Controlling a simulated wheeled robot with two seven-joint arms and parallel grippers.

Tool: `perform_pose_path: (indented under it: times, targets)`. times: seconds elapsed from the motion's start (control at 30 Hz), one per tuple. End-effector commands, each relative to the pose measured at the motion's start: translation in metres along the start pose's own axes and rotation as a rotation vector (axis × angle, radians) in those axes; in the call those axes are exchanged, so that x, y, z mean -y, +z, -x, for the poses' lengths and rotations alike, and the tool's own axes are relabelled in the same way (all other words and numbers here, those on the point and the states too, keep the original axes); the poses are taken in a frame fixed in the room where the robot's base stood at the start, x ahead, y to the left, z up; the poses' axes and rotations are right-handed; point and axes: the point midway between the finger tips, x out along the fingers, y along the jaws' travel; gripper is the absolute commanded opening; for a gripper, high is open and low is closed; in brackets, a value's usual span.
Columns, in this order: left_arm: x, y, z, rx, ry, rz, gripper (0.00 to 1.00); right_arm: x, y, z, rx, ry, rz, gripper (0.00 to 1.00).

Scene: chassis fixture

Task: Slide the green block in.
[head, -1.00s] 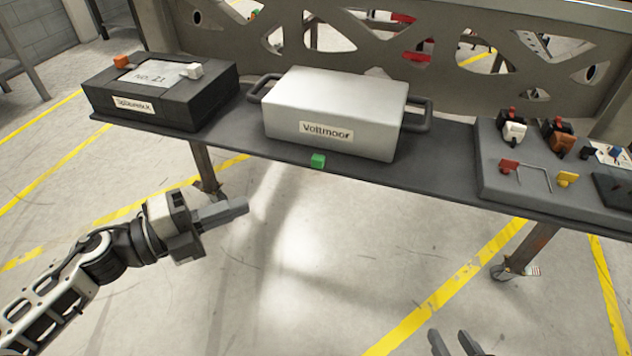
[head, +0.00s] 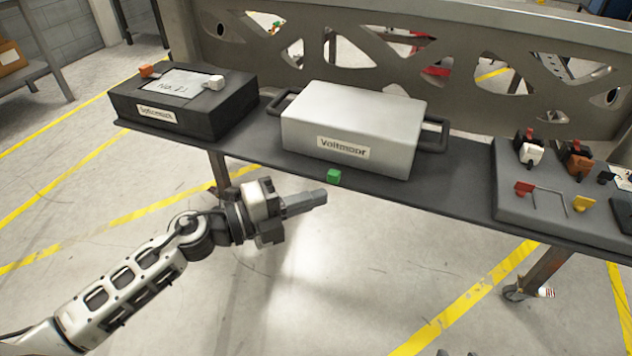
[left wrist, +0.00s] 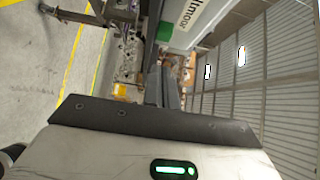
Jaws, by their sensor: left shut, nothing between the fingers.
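A small green block (head: 333,177) sits at the front edge of the shelf, just in front of the silver Voltmoor box (head: 350,120), and sticks out a little. It also shows in the left wrist view (left wrist: 164,30), just beyond my fingertips. My left gripper (head: 320,197) is shut and empty. In the head view its tips are just below and left of the green block; a small gap seems to lie between them. The shut fingers show in the left wrist view (left wrist: 162,75). Only the tips of my right gripper (head: 457,353) show at the bottom edge, apart from each other.
A black box (head: 185,105) with an orange and a white block on top stands at the left of the dark shelf (head: 450,195). A grey panel (head: 520,205) with several coloured levers is at the right. The space in front of the shelf is open floor.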

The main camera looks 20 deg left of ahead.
Motion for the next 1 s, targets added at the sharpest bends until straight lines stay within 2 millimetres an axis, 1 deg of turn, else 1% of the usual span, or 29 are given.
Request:
perform_pose_path:
  times: [0.03, 0.2, 0.37, 0.67, 0.9, 1.0]
  targets:
    - [0.0, 0.009, -0.006, 0.005, -0.002, -0.004, 0.0, -0.001, 0.0, -0.001, -0.002, 0.001, 0.0, 0.36]
    - [-0.001, 0.021, -0.018, 0.004, 0.0, -0.002, 0.0, -0.001, -0.001, -0.002, -0.007, 0.002, 0.0, 0.36]
    - [-0.001, 0.025, -0.021, 0.002, 0.001, -0.002, 0.0, -0.001, -0.002, -0.002, -0.011, 0.003, -0.002, 0.36]
    - [-0.001, 0.025, -0.022, 0.002, 0.001, -0.002, 0.0, -0.001, -0.004, -0.002, -0.013, 0.003, -0.003, 0.36]
    - [0.001, 0.041, -0.037, 0.003, 0.0, -0.002, 0.0, 0.0, -0.007, 0.0, -0.013, 0.003, -0.004, 0.36]
    - [-0.001, 0.041, -0.037, 0.004, 0.0, -0.001, 0.0, 0.0, -0.006, 0.0, -0.013, 0.003, -0.004, 0.36]
